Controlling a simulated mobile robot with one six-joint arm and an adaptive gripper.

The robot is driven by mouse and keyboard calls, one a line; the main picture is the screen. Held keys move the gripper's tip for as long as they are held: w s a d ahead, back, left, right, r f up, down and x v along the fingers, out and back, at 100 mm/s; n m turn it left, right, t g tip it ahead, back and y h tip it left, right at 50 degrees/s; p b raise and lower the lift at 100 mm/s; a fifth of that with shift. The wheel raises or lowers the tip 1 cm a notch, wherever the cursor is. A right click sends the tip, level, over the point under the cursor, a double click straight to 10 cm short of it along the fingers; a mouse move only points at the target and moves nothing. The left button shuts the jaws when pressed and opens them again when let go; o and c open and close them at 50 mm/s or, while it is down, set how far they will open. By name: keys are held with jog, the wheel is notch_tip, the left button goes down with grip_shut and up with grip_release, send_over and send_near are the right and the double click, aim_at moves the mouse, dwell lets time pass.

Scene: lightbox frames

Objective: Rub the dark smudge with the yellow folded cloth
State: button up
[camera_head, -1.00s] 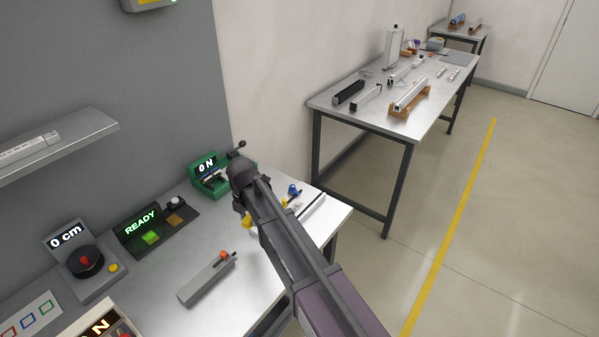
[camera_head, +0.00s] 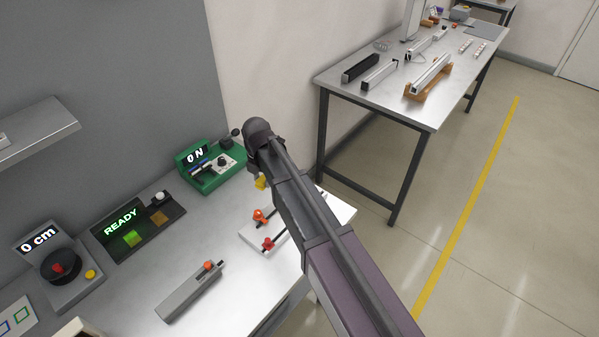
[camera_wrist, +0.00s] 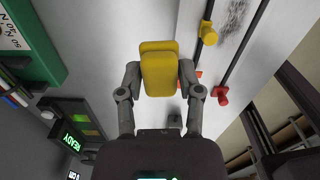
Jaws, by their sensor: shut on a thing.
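The yellow folded cloth (camera_wrist: 160,72) is held between the two fingers of my gripper (camera_wrist: 161,80) in the wrist view. In the head view only a small yellow bit of the cloth (camera_head: 261,183) shows beside my arm. The dark smudge (camera_wrist: 232,18) is a grey, speckled patch on a white board, at the top right of the wrist view between two dark rods. The cloth appears to the left of the smudge and apart from it. My arm hides the smudge in the head view. I cannot tell the cloth's height above the surface.
The white board (camera_head: 341,211) carries dark rods with an orange knob (camera_head: 260,215) and a red knob (camera_head: 268,243). A yellow knob (camera_wrist: 208,33) sits near the smudge. A green force meter (camera_head: 212,168) stands left of my gripper; a grey slider box (camera_head: 188,292) lies nearer.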

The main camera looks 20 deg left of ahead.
jog(key=shift+w, duration=0.35)
jog(key=shift+a, duration=0.1)
jog(key=shift+s, duration=0.1)
jog(key=w+d+m, duration=0.1)
jog(key=w+d, duration=0.1)
jog(key=d, duration=0.9)
jog(key=shift+d+r+p, duration=0.35)
jog(key=shift+f, duration=0.15)
jog(key=shift+f+b, duration=2.9)
jog(key=shift+b, duration=0.1)
jog(key=shift+f+b, duration=0.65)
jog(key=shift+b, duration=0.05)
